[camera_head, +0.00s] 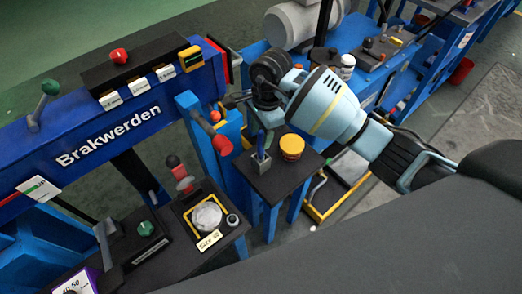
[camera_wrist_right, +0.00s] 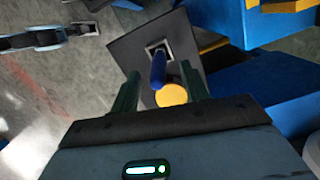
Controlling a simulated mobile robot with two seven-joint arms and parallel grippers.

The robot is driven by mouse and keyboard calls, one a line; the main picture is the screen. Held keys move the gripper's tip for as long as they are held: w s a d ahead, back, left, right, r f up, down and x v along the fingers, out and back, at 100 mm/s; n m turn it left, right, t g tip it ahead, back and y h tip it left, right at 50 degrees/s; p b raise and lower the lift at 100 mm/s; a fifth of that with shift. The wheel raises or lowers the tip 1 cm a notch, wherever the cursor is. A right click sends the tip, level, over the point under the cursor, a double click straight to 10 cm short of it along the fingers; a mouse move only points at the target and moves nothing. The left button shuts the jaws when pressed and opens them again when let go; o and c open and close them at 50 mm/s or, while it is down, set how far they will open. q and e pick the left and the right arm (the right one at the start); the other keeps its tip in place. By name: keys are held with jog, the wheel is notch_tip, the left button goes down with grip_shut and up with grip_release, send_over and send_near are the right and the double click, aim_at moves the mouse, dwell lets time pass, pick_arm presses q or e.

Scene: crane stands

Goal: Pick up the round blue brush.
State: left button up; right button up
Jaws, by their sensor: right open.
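The blue brush (camera_head: 261,148) stands upright in a small grey square holder (camera_head: 260,164) on a dark-topped stand (camera_head: 270,183). In the right wrist view the brush (camera_wrist_right: 158,69) shows between my two fingers, with its holder (camera_wrist_right: 157,49) behind it. My right gripper (camera_head: 256,112) is above the brush, pointing down, with its fingers apart and nothing held; it also shows in the right wrist view (camera_wrist_right: 161,88). Whether a finger touches the brush cannot be told.
A round yellow-lidded container (camera_head: 291,146) stands close right of the brush on the same stand. A blue post with a red-ended lever (camera_head: 222,144) rises close on the left. The long blue "Brakwerden" machine (camera_head: 100,150) fills the left. Another blue bench (camera_head: 390,60) stands behind.

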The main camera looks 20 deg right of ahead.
aim_at(260, 141)
jog(key=shift+s+a+f, duration=0.1)
jog(key=shift+f, duration=0.75)
jog(key=shift+s+a+f, duration=0.1)
jog(key=shift+f, duration=0.75)
grip_shut()
